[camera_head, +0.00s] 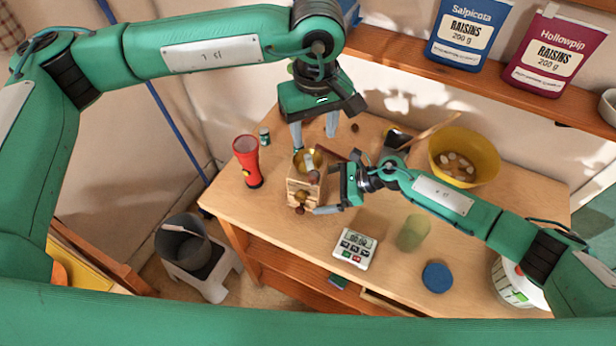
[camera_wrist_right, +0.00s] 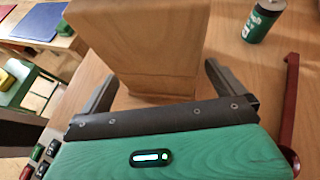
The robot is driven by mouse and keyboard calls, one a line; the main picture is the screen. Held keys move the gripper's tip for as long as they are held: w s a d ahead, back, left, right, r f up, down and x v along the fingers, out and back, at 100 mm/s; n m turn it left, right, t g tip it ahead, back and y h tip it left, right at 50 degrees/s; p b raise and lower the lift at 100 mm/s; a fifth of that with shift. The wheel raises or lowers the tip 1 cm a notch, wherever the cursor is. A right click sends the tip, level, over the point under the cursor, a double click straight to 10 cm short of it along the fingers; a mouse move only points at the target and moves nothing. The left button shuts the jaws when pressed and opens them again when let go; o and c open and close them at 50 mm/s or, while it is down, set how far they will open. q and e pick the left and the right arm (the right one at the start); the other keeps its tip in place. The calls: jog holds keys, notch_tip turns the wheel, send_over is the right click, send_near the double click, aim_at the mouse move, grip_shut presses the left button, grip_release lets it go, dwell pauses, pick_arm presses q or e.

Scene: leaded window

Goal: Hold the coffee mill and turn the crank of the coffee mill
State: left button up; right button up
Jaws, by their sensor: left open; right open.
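The coffee mill (camera_head: 298,190) stands upright on the table, with a wooden box body and a brass-coloured bowl on top. My left gripper (camera_head: 314,138) is open and empty, pointing down just behind and above the mill. My right gripper (camera_head: 327,192) is open at the mill's right side. In the right wrist view the wooden body (camera_wrist_right: 140,45) stands in front of the spread fingers; I cannot tell whether they touch it.
A red flashlight (camera_head: 247,162) and a small green can (camera_head: 264,137) stand left of the mill. A white calculator-like device (camera_head: 355,248), green cup (camera_head: 412,233), blue disc (camera_head: 437,277) and yellow bowl (camera_head: 480,150) are to the right. A dark red bar (camera_wrist_right: 289,115) lies beside my right gripper.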

jog(key=v, duration=1.2)
jog(key=shift+f, duration=0.1)
